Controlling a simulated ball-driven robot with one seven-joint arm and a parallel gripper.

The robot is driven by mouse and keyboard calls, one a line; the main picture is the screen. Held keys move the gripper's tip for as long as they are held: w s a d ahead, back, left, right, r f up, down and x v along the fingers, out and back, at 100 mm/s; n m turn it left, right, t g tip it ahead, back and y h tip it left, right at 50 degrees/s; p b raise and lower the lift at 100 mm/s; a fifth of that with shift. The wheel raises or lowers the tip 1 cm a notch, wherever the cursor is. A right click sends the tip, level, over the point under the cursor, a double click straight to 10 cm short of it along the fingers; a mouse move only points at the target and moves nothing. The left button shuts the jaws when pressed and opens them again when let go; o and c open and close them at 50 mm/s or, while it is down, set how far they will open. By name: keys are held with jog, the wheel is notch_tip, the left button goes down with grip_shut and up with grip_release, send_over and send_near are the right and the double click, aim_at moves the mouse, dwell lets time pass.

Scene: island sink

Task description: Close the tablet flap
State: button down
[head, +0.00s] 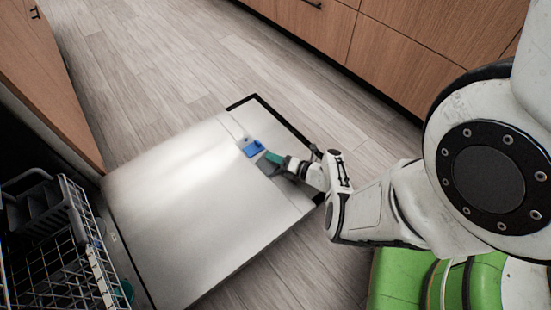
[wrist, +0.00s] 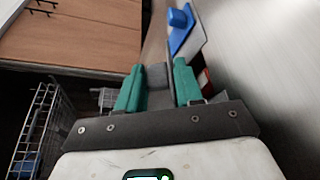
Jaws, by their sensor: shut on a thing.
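The dishwasher door (head: 190,195) is folded down flat, its steel inner face up. On it, near the far right edge, a blue piece (head: 252,147) lies at the tablet compartment; it also shows at the top of the wrist view (wrist: 180,18). The grey tablet flap (head: 265,166) stands open beside it. My gripper (head: 273,158) reaches in from the right with its teal fingertips at the flap. In the wrist view my gripper (wrist: 159,85) has the grey flap (wrist: 157,74) between its fingers. The fingers partly hide the flap and the compartment.
A dish rack (head: 70,240) with a grey basket (head: 38,210) sits inside the dishwasher at left. Wooden cabinets (head: 390,45) run along the upper right, and another wooden front (head: 50,85) stands at left. The floor (head: 190,70) beyond the door is clear.

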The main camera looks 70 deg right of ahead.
jog(key=c, duration=0.9)
grip_release()
jog(key=shift+a, duration=0.1)
jog(key=shift+o, duration=0.2)
jog(key=p+v, duration=0.3)
jog(key=v, duration=0.7)
jog(key=shift+s+a, duration=0.1)
jog(key=shift+s, duration=0.3)
